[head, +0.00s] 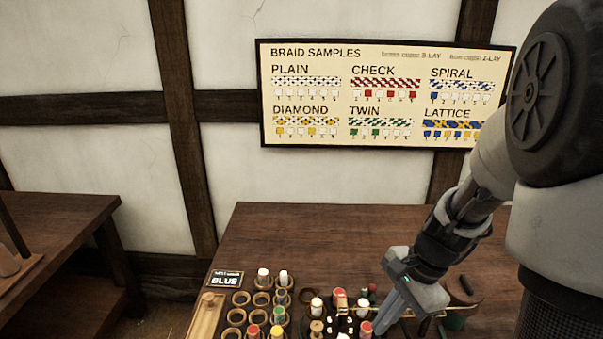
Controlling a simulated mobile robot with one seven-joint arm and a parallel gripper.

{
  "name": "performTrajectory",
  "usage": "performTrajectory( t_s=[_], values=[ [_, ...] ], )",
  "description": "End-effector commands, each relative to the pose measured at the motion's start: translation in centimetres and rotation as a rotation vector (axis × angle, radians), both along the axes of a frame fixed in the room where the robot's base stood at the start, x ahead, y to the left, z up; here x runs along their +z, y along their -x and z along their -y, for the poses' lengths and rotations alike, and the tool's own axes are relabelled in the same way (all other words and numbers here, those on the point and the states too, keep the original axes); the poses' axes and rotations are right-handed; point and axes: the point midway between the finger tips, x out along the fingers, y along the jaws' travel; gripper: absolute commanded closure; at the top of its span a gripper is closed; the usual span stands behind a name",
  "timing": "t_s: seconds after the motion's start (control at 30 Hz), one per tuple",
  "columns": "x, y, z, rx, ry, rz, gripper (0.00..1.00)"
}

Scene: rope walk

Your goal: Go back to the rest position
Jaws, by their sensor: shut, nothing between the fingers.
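My gripper (386,318) is low over the wooden table (340,235), at the lower middle right of the head view. It points down and left, its fingers together and empty. Its tips are close to several small bobbins, among them a red-topped one (366,328). I cannot tell whether the tips touch anything. My arm comes down from the upper right and hides part of the table's right side.
Ring holders (236,317) stand at the table's front left, some with white, red, green or yellow-topped bobbins. A small sign reading BLUE (225,279) is behind them. A braid samples board (385,95) hangs on the wall. The table's back half is clear. Another table (60,225) is at left.

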Motion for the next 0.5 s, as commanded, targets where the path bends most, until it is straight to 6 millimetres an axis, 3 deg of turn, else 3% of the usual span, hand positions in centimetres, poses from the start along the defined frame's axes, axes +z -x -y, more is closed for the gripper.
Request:
performTrajectory(
  t_s=[0.03,0.2,0.5],
  values=[
    [3.1,0.1,-0.6,0.09,0.031,0.064,1.0],
    [10.3,2.0,-2.2,0.409,0.15,0.236,1.0],
    [19.9,6.7,-3.7,0.91,0.413,0.492,1.0]
  ],
)
